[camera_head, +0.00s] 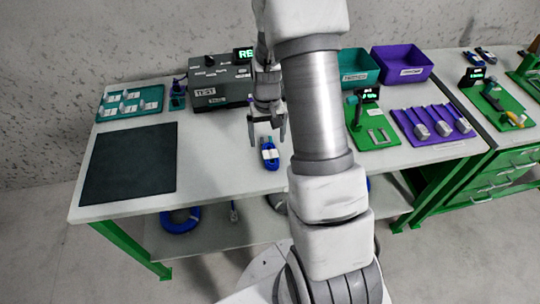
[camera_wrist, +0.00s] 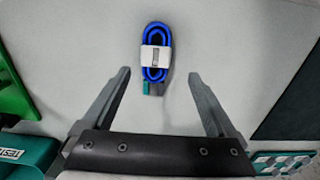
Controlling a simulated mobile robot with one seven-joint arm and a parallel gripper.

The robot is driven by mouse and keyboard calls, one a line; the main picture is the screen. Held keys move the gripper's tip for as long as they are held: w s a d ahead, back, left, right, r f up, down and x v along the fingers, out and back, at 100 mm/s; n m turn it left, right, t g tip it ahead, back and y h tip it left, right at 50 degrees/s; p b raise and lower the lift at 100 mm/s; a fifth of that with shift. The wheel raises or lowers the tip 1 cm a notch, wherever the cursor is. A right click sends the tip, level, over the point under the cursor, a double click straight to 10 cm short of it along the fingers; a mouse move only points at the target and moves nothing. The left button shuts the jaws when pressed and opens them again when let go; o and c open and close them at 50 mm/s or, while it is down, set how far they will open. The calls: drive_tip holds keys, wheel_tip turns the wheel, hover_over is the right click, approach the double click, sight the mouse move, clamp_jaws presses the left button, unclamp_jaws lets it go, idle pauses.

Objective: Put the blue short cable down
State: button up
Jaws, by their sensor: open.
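The blue short cable (camera_head: 270,156) is a small coiled bundle with a white label band. It lies on the pale table top near the front edge, left of my arm. In the wrist view the cable (camera_wrist: 156,45) lies beyond the fingertips, with a teal and grey piece at its near end. My gripper (camera_head: 268,138) is just behind the cable in the head view. In the wrist view my gripper (camera_wrist: 160,74) has its fingers wide apart with nothing between them. The cable is apart from both fingers.
A dark mat (camera_head: 128,165) covers the table's left side. A grey test box (camera_head: 218,82) stands behind my gripper. A teal bin (camera_head: 358,66), a purple bin (camera_head: 402,63) and a purple tool tray (camera_head: 432,124) are to the right. The table is bare between mat and cable.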

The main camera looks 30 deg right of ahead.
sight(270, 153)
drive_tip(key=shift+s+d+f, duration=0.15)
drive_tip(key=shift+f, duration=1.4)
drive_tip(key=shift+s+d+f, duration=0.1)
drive_tip(key=shift+d+f, duration=0.05)
drive_tip(key=shift+f, duration=1.4)
clamp_jaws()
drive_tip(key=shift+r, duration=0.15)
wheel_tip(270, 153, up, 4)
drive_tip(key=shift+r, duration=0.15)
drive_tip(key=s+d+r, duration=0.5)
drive_tip(key=d+r, duration=0.1)
drive_tip(key=d, duration=0.4)
drive_tip(key=shift+s+r, duration=0.25)
